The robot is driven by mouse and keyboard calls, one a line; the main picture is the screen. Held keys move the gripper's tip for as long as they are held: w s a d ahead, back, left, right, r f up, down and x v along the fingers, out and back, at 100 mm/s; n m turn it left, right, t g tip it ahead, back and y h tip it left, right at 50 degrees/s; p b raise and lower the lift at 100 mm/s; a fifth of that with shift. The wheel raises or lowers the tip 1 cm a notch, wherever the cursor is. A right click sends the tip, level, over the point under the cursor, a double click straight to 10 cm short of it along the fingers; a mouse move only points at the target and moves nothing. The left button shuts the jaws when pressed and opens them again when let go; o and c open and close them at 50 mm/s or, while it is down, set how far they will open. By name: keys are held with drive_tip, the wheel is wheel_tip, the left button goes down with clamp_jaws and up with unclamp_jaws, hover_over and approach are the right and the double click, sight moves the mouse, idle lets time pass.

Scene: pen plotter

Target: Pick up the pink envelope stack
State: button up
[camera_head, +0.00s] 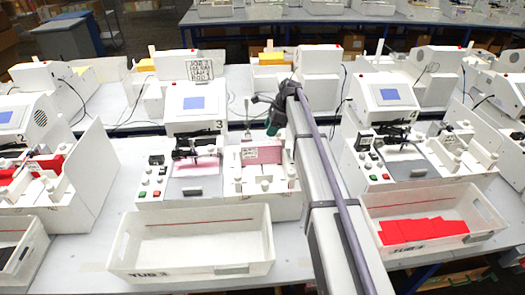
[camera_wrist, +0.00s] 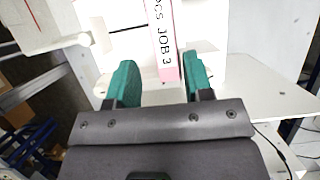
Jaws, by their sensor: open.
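In the head view the stack (camera_head: 262,143) shows as a pink patch with a white label, partly hidden by my arm. My gripper (camera_wrist: 159,65) has two green fingers spread apart. The stack's near end lies between the fingers in the picture, nearer the right one. No contact is visible, and the depth between them is hard to tell. In the head view my gripper (camera_head: 274,122) is just above the bay's back right.
An empty white tub marked TUB 3 (camera_head: 135,255) stands in front of plotter 3 (camera_head: 185,118). A tub at right (camera_head: 480,235) holds red envelopes (camera_head: 424,230). Plotter 4 (camera_head: 390,120) stands to the right. White bay walls flank the stack closely.

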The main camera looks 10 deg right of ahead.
sight(262, 144)
drive_tip(key=b+x, duration=1)
drive_tip(key=x, duration=0.1)
drive_tip(key=shift+w+a+f, duration=0.1)
drive_tip(key=shift+w+f, duration=0.1)
drive_tip(key=shift+s+r, duration=0.1)
drive_tip(key=shift+r, duration=0.15)
drive_tip(key=shift+f, duration=0.15)
drive_tip(key=c, duration=0.8)
drive_tip(key=shift+o, duration=0.2)
